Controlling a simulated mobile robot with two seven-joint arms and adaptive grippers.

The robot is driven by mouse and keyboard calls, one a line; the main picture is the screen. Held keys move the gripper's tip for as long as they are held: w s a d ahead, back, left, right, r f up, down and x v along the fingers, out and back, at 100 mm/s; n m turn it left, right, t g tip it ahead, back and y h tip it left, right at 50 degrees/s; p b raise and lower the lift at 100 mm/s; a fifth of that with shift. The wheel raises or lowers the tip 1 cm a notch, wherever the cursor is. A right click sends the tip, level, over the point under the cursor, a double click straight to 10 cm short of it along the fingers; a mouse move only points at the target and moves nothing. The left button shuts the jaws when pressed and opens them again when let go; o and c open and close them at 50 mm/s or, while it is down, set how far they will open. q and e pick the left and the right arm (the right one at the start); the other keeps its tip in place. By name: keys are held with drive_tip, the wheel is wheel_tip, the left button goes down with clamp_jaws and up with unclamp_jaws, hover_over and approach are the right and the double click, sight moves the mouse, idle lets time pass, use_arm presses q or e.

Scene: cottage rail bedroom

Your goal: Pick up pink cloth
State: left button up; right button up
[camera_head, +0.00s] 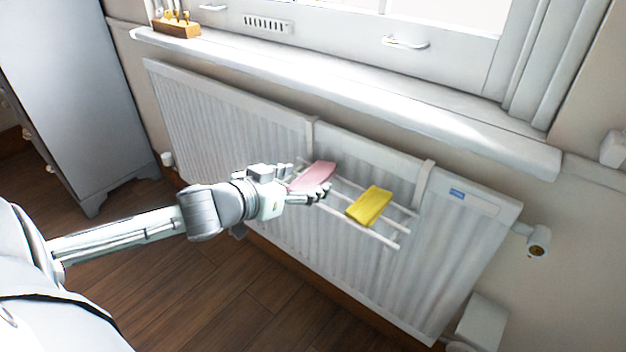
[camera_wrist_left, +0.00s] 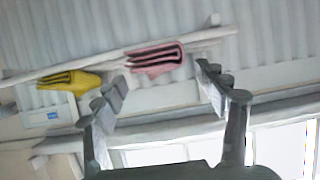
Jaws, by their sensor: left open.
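The pink cloth (camera_head: 315,177) lies folded over the white rail rack (camera_head: 388,241) on the radiator. In the left wrist view the pink cloth (camera_wrist_left: 155,58) shows its folded layers, ahead of and between the open fingers. My left gripper (camera_head: 308,184) is at the near left side of the cloth, and one finger overlaps its lower edge in the head view. The left gripper (camera_wrist_left: 165,88) is open with nothing between its fingertips. I cannot tell whether it touches the cloth. My right gripper is not in view.
A yellow cloth (camera_head: 369,206) lies on the same rack, right of the pink one. The white radiator (camera_head: 450,250) stands behind, under a window sill (camera_head: 350,88). A wooden block with pegs (camera_head: 177,27) sits on the sill. A grey cabinet (camera_head: 75,90) stands at the left.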

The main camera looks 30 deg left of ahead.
use_arm(q)
drive_tip(key=shift+x, duration=1.1)
drive_tip(key=shift+c, duration=0.3)
drive_tip(key=shift+r, duration=0.1)
drive_tip(key=c, duration=1.1)
